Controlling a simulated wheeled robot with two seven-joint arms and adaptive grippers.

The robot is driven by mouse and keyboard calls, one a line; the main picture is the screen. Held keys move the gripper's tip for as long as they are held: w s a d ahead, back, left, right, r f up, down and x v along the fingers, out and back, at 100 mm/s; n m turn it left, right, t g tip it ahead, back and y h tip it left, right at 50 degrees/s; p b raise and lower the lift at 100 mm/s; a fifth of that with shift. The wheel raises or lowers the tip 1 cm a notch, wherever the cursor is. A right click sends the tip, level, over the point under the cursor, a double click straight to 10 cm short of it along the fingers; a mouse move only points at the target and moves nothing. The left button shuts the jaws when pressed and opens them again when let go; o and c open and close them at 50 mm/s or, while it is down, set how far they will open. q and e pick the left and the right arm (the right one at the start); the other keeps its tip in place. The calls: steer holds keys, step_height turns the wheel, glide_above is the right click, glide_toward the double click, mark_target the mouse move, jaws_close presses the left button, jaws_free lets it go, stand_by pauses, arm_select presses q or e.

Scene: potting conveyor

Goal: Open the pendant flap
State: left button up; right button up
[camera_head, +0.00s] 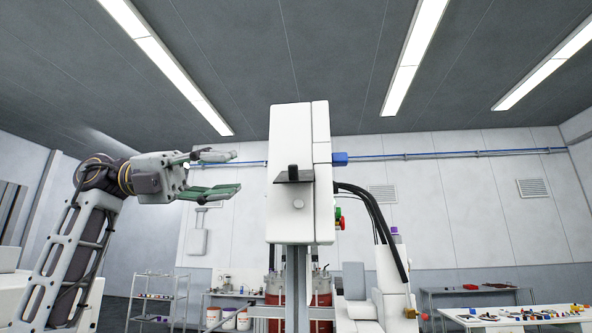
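The pendant is a tall white box (290,132) on a grey post in the middle of the view. A black bracket-like piece (294,175) juts from its front, possibly the flap's handle. My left gripper (238,171) is to the left of the box at about the height of the black piece. Its fingers point right, spread apart with nothing between them, and appear clear of the box. My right gripper is not in view.
Red and green buttons (340,222) and black cables (375,218) are on the pendant's right. Red containers (320,295) stand behind the post. A wire shelf (158,298) is at the lower left, and a table with small parts (510,318) at the lower right.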

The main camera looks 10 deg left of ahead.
mark_target(291, 172)
arm_select(q)
steer(key=d+p, duration=0.2)
steer(key=d, duration=1)
steer(key=shift+d, duration=0.4)
jaws_close()
